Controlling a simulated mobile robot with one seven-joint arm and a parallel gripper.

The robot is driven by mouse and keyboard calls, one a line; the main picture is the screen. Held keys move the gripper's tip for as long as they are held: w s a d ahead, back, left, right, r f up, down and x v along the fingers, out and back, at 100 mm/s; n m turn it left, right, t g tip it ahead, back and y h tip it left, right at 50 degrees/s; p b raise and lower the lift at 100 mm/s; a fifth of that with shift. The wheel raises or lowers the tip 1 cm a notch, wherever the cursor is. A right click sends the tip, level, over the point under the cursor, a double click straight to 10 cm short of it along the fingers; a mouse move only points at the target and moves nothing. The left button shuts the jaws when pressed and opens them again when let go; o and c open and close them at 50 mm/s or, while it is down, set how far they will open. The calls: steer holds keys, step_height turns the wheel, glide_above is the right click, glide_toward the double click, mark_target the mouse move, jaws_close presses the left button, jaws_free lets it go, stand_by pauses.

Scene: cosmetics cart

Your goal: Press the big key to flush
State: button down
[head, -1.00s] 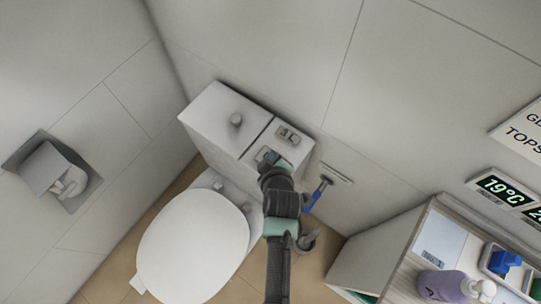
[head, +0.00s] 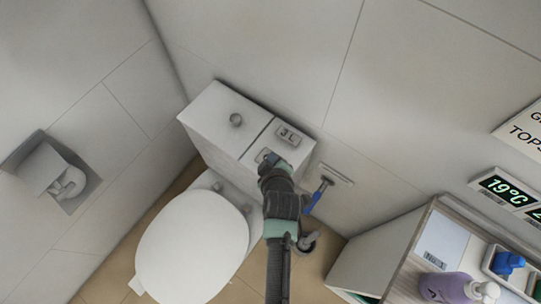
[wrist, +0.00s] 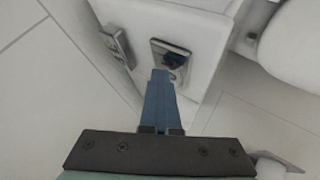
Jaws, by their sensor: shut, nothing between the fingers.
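The white cistern (head: 212,115) stands behind the toilet, with two grey flush keys on the right part of its top. One key (head: 288,135) is marked "3 L". The other key (head: 263,155), nearer the front, is partly hidden by my gripper (head: 268,162), and its label cannot be read. In the wrist view my gripper (wrist: 160,74) has its blue fingers shut together, empty, with the tips right at this front key (wrist: 174,58). I cannot tell whether they touch it. The "3 L" key (wrist: 117,46) is to the left there.
A round knob (head: 236,120) sits on the cistern's left part. The toilet lid (head: 192,245) is closed. A blue-handled squeegee (head: 320,192) is at the wall to the right. A shelf unit with a purple bottle (head: 445,287) stands at the lower right. A paper holder (head: 45,165) is on the left wall.

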steer(key=shift+s, duration=0.1)
steer(key=shift+r+p, duration=1.2)
steer(key=shift+r, duration=0.05)
step_height(320, 180, up, 5)
steer(key=p, duration=0.4)
stand_by(0.4)
